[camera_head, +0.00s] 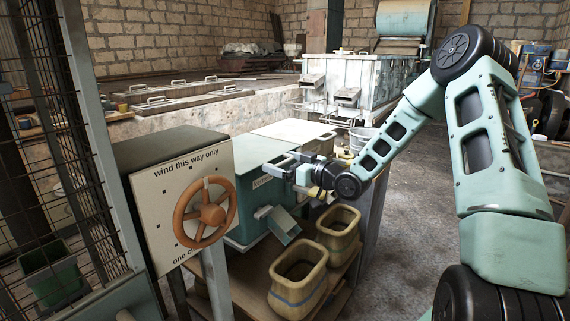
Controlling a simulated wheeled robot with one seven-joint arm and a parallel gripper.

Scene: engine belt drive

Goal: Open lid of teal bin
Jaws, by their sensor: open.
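The teal bin (241,229) stands on a wooden stand in the middle of the view, partly hidden by the wheel box in front of it. Its flat teal lid (240,160) lies shut on top, and a small chute (278,221) sticks out of its front. A small label shows near its upper front edge. My gripper (272,164) is open and points left, at the right front edge of the lid. Nothing shows between its fingers. I cannot tell whether a finger touches the lid.
A box with an orange handwheel (208,212) and a "wind this way only" panel stands close on the left. Two tan tubs (297,283) sit below the chute. A cream-topped bin (296,132) stands behind. A mesh cage (70,150) bounds the far left.

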